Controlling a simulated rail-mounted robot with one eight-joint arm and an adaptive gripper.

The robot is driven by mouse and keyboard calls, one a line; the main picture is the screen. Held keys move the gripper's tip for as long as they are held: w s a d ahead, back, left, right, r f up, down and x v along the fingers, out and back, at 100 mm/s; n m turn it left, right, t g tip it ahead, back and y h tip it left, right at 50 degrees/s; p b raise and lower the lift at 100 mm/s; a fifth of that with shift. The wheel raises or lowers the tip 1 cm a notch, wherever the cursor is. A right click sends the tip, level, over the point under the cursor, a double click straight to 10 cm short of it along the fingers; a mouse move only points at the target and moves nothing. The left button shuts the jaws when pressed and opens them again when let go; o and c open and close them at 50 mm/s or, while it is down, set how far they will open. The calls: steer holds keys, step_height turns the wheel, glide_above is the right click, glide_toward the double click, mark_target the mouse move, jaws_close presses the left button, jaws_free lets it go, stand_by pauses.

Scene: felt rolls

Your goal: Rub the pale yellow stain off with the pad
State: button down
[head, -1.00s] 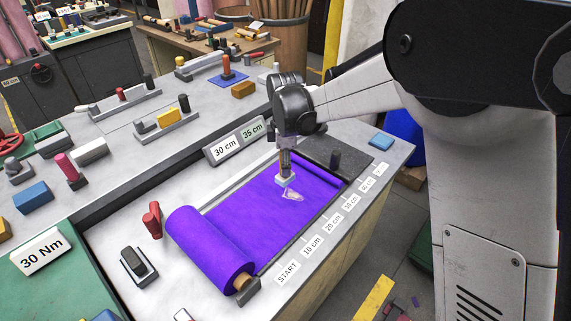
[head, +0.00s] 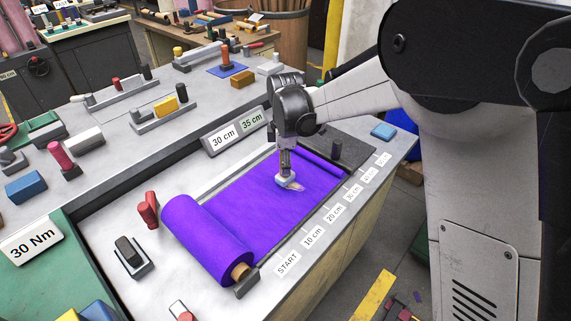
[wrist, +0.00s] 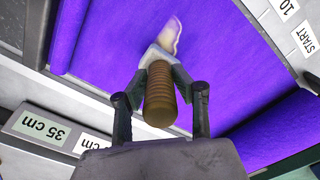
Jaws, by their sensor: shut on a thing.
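My gripper (head: 285,168) is shut on the brown ribbed handle (wrist: 160,95) of the pad. The pad (head: 284,183) is a small whitish block, upright at the gripper's lower end and on or just over the purple felt. The pale stain (head: 297,187) shows as a small light patch right beside the pad, to its right in the head view. In the wrist view the stain (wrist: 171,35) lies just beyond the pad (wrist: 153,56), which seems to overlap its near end. Any part under the pad is hidden.
The purple felt (head: 250,205) unrolls from a thick roll (head: 205,240) at the near left. Length labels (head: 313,237) line the bench's right edge. A red object (head: 148,210) and a dark block (head: 129,251) stand left of the roll.

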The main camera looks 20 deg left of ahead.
steer(key=shift+f+b, duration=0.45)
steer(key=shift+f, duration=0.15)
stand_by(0.7)
steer(key=shift+s+d+r+b, duration=0.1)
steer(key=shift+s+d, duration=0.2)
steer(key=shift+d, duration=0.45)
steer(key=shift+s+d+f+b, duration=0.1)
steer(key=shift+s+d, duration=0.25)
steer(key=shift+d, duration=0.35)
steer(key=shift+s+d+r+b, duration=0.1)
steer(key=shift+s+d, duration=0.2)
steer(key=shift+d, duration=0.45)
steer(key=shift+a, duration=0.1)
steer(key=shift+w+a+b, duration=0.1)
steer(key=shift+w+a, duration=0.2)
steer(key=shift+a, duration=0.4)
steer(key=shift+w+a+b, duration=0.1)
steer(key=shift+w+a, duration=0.25)
steer(key=shift+a, duration=0.35)
steer(key=shift+w+a+b, duration=0.1)
steer(key=shift+w+a, duration=0.2)
steer(key=shift+a, duration=0.4)
steer(key=shift+d, duration=0.1)
